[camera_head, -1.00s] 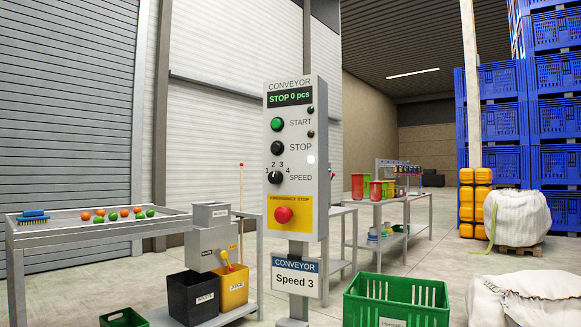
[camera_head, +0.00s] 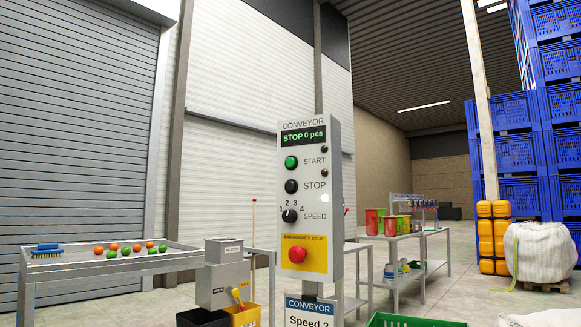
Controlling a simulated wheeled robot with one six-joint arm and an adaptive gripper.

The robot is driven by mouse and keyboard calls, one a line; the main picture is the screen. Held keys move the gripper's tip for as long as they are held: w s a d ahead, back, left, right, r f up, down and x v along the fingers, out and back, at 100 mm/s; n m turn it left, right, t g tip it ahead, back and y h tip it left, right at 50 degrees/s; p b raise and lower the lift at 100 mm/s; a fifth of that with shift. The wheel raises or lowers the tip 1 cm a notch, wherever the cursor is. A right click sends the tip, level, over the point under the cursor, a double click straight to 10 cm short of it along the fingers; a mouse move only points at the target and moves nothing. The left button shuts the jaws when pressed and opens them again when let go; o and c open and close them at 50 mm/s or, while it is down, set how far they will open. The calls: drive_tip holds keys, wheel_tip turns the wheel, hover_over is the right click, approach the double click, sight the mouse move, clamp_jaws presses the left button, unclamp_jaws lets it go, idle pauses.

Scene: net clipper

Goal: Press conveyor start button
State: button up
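The conveyor control panel (camera_head: 334,205) stands upright on a post in the middle of the head view. My gripper is not in view, and nothing covers the start button.
A metal table (camera_head: 120,264) with orange and green balls and a blue brush stands left. A grey box (camera_head: 222,275) is close left of the panel. A green crate (camera_head: 400,320) is at the lower right. Shelves with containers and blue stacked crates (camera_head: 515,150) stand behind right.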

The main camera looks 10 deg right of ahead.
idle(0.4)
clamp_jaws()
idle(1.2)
